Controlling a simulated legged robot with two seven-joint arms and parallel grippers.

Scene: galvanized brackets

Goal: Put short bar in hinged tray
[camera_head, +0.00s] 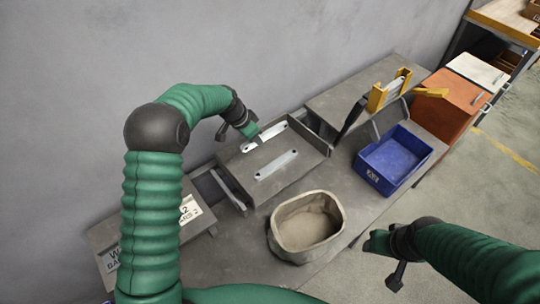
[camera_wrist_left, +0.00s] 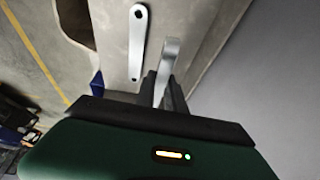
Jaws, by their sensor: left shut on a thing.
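My left gripper (camera_head: 253,137) is shut on a flat galvanized bar (camera_head: 272,132) at the back of the grey metal tray (camera_head: 318,157). The held bar also shows in the left wrist view (camera_wrist_left: 169,50), between the fingers. I cannot tell whether it is clear of the tray floor. A second bar (camera_head: 277,166), with a hole at each end, lies in the grey tray in front; it also shows in the left wrist view (camera_wrist_left: 137,45). The blue tray (camera_head: 405,157), with a raised grey lid at its back, stands open and looks empty. My right gripper (camera_head: 374,241) is over the front right, away from the bars.
A beige fabric bin (camera_head: 338,212) stands in front of the grey tray. A yellow-ended fixture (camera_head: 378,97) rises behind the blue tray. An orange cabinet (camera_head: 448,103) is at the right. A narrow slot holding a strip (camera_head: 229,190) and a sign (camera_head: 190,209) are at the left.

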